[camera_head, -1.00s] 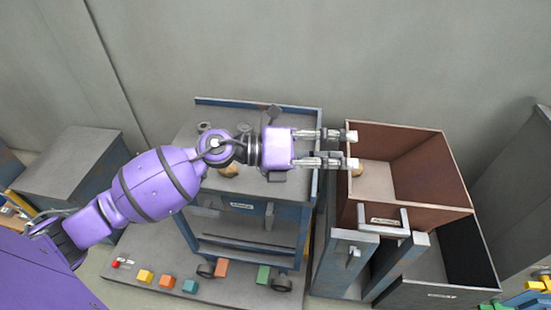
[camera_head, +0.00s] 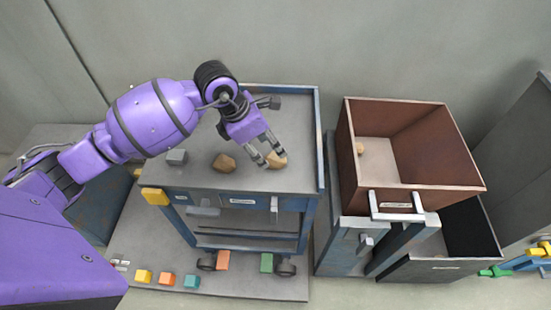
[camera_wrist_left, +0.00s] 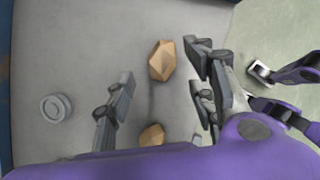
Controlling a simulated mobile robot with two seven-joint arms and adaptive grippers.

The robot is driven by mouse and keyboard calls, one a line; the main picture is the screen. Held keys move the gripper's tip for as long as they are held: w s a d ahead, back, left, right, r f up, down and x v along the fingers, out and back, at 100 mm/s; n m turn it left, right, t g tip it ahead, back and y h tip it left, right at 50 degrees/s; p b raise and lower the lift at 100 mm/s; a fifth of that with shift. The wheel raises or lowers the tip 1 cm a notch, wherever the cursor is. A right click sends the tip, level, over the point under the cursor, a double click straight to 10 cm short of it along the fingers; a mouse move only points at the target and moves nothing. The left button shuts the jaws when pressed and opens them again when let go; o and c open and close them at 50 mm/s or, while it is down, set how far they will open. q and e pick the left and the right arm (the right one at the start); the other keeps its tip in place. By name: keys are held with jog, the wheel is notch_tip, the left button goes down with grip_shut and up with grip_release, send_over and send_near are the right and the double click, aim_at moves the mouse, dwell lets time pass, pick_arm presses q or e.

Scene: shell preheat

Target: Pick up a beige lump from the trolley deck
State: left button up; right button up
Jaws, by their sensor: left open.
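A beige lump (camera_head: 277,160) lies on the grey trolley deck (camera_head: 295,112), towards its front right. My left gripper (camera_head: 268,160) is open, with its fingertips pointing down close to this lump. In the left wrist view the lump (camera_wrist_left: 162,60) shows between the open fingers' tips; I cannot tell whether they touch it. A second, browner lump (camera_head: 224,162) lies to its left on the deck, and it shows in the wrist view (camera_wrist_left: 152,135) nearer my palm. What seems to be my right gripper (camera_wrist_left: 262,88) shows at the wrist view's right edge, its opening unclear.
A grey block (camera_head: 177,157) sits on the deck's left, and a flat grey disc (camera_wrist_left: 56,107) shows in the wrist view. A brown open bin (camera_head: 412,178) stands right of the trolley with a small lump (camera_head: 360,148) inside. The trolley has a raised blue rim.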

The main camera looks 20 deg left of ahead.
aim_at(274, 155)
pick_arm(q)
jog(key=x, duration=0.5)
jog(key=shift+w+f, duration=0.1)
jog(key=c, duration=1.2)
